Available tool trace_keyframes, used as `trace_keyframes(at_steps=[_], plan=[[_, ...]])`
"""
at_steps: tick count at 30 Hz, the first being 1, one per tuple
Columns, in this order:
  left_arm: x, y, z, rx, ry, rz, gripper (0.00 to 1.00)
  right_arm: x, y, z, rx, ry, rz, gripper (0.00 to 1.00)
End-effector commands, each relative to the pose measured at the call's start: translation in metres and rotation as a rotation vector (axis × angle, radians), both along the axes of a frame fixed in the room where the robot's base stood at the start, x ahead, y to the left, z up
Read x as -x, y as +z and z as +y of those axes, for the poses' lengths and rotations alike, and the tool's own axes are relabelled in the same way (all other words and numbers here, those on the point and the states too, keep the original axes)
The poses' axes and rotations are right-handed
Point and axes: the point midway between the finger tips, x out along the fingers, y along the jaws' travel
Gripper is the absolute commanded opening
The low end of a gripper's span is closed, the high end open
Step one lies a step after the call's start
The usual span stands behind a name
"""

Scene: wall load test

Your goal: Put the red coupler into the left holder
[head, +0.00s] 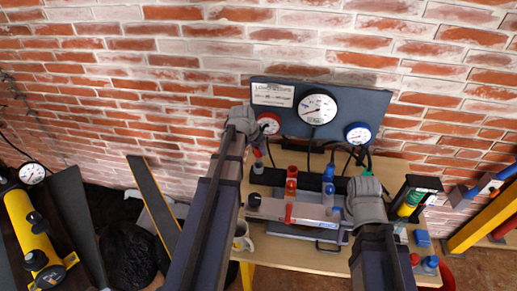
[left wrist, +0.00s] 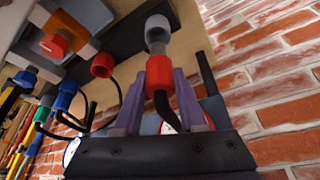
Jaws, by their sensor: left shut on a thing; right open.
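My left gripper (left wrist: 160,100) is shut on the red coupler (left wrist: 159,73), which has a black hose. A grey metal tip on the coupler points at a grey socket (left wrist: 157,24) at the end of a dark bar. I cannot tell whether they touch. In the head view my left gripper (head: 250,138) is above the bar's left end, with a little red of the coupler (head: 257,153) showing. The grey socket (head: 258,168) seems to be the left holder. My right gripper (head: 365,192) is open at the bar's right side; its fingertips are partly hidden.
A dark panel (head: 360,105) with several gauges leans at the brick wall. A metal manifold (head: 310,211) lies in front of the bar. A mug (head: 242,240) stands at left; a tool stand (head: 415,200) at right.

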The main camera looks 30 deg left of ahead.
Motion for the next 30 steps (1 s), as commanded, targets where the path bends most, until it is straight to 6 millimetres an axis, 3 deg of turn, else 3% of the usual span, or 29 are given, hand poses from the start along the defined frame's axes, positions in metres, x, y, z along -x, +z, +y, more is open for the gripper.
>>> trace_keyframes(at_steps=[12,30], plan=[[0.0,-0.014,0.0,0.0,0.0,0.0,0.0,0.0,-0.014,0.0,0.0,0.0,0.0,0.5],[0.0,-0.014,0.0,0.0,0.0,0.0,0.0,0.0,-0.014,0.0,0.0,0.0,0.0,0.5]])
